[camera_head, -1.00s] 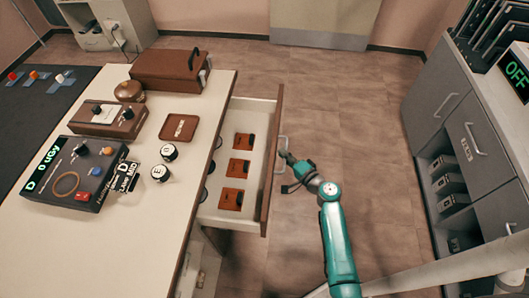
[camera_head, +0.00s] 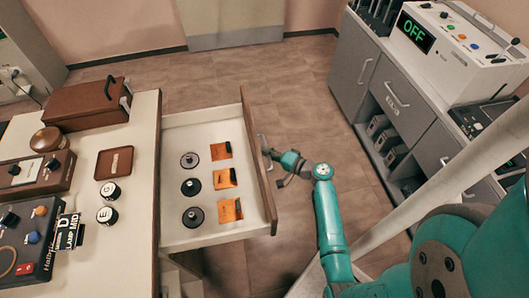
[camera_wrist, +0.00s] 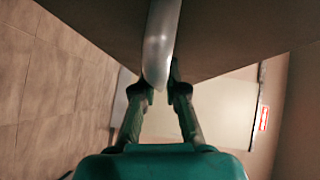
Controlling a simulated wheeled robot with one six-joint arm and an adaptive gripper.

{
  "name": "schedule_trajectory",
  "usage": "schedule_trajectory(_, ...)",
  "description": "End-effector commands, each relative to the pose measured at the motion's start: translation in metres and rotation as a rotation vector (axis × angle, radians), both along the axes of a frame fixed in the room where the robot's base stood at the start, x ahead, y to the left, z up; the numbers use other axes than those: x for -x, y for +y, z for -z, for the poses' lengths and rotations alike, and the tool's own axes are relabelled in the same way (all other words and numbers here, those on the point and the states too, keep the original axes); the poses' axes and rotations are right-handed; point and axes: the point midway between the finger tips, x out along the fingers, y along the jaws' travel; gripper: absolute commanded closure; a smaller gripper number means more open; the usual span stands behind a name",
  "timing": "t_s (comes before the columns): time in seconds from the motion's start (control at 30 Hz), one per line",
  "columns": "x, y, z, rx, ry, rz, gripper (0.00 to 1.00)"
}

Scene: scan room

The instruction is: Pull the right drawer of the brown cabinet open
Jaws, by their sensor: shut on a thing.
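The right drawer (camera_head: 228,120) stands well out from the cabinet with the pale top (camera_head: 138,200). It has a brown front and a white inside. Several black round pieces and orange-brown packets lie in it. My gripper (camera_head: 268,154) is at the outer face of the drawer front, at its metal handle (camera_head: 264,145). In the wrist view, the silver handle (camera_wrist: 161,45) runs down between the fingertips of my gripper (camera_wrist: 160,88), which are shut on it. The exact contact is small and partly hidden in the head view.
A grey cabinet (camera_head: 352,65) with a machine reading OFF (camera_head: 450,55) stands at the right. A brown case (camera_head: 88,105) and several devices sit on the pale top. Bare tiled floor (camera_head: 290,85) lies between the cabinets.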

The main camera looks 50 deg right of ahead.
Motion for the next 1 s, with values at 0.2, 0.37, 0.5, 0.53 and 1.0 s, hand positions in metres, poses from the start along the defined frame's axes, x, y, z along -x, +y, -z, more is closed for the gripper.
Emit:
schedule_trajectory(0.2, 0.000, 0.000, 0.001, -0.001, 0.002, 0.000, 0.86)
schedule_trajectory(0.37, 0.000, 0.000, 0.001, 0.000, 0.002, 0.000, 0.63)
schedule_trajectory(0.5, 0.000, 0.000, 0.000, 0.000, 0.001, 0.000, 0.63)
schedule_trajectory(0.53, 0.000, 0.000, 0.000, 0.000, 0.001, 0.000, 0.63)
schedule_trajectory(1.0, 0.049, -0.008, -0.006, 0.000, 0.002, 0.003, 0.63)
